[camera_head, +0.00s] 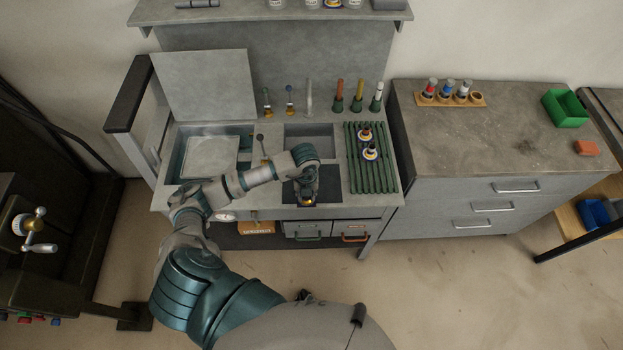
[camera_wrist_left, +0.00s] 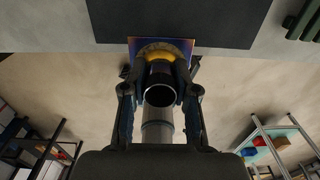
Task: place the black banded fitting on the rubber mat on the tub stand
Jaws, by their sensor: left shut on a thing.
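My left gripper (camera_head: 307,196) is shut on the black banded fitting (camera_head: 308,203), near the front edge of the tub stand (camera_head: 229,203). In the left wrist view the fitting (camera_wrist_left: 160,92) is a dark open-ended tube with a yellow band and a bluish square end, between the two fingers of the gripper (camera_wrist_left: 160,98). The black rubber mat (camera_head: 331,192) lies flat on the stand by the gripper. It also shows in the left wrist view (camera_wrist_left: 185,22), beyond the fitting. I cannot tell whether the fitting touches the mat. My right gripper is not in view.
A green slatted rack (camera_head: 382,181) right of the mat carries two banded fittings (camera_head: 370,150). A sunken tub (camera_head: 310,143) lies behind the mat, another tub (camera_head: 181,159) to the left. Upright tools (camera_head: 338,101) line the back. A drawer cabinet (camera_head: 430,150) stands at right.

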